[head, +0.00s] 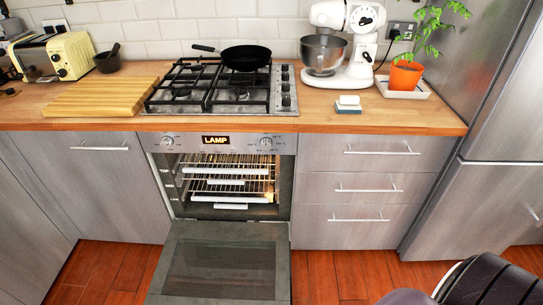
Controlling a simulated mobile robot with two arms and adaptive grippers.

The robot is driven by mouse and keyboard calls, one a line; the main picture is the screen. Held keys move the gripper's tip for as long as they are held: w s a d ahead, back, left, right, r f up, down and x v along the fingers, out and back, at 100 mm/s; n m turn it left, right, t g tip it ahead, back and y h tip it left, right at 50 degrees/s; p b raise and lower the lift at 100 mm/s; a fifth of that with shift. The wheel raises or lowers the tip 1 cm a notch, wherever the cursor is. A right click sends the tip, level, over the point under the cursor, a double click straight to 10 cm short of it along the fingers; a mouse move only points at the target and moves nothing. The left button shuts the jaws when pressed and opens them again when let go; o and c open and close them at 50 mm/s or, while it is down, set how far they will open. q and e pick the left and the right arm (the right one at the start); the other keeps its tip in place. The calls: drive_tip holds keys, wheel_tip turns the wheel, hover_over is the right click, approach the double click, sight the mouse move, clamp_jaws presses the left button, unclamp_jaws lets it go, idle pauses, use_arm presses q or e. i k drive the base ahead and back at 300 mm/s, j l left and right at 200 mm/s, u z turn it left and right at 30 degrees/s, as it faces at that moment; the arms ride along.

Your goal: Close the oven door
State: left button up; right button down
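The oven (226,140) is built into the counter below the gas hob, with a lit display reading LAMP between two knobs. Its door (220,266) is hinged down and stands open, its inner face with a dark glass panel facing up. The oven's inside (229,180) is lit and shows wire racks. A dark rounded part of my own body shows at the lower right corner. I see neither gripper, and nothing visible touches the door.
Drawers (361,190) stand right of the oven and a grey cabinet (95,175) left of it. A steel fridge (480,195) is at the far right. A black pan (246,57) sits on the hob (222,90). The wooden floor (330,275) right of the door is clear.

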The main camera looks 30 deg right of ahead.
sight(200, 262)
drive_tip(key=z, duration=0.65)
drive_tip(key=u, duration=1.2)
drive_tip(key=k+z, duration=0.15)
drive_tip(key=z, duration=0.25)
drive_tip(key=k+z, duration=0.2)
drive_tip(key=z, duration=0.15)
drive_tip(key=k+z, duration=0.15)
drive_tip(key=z, duration=0.25)
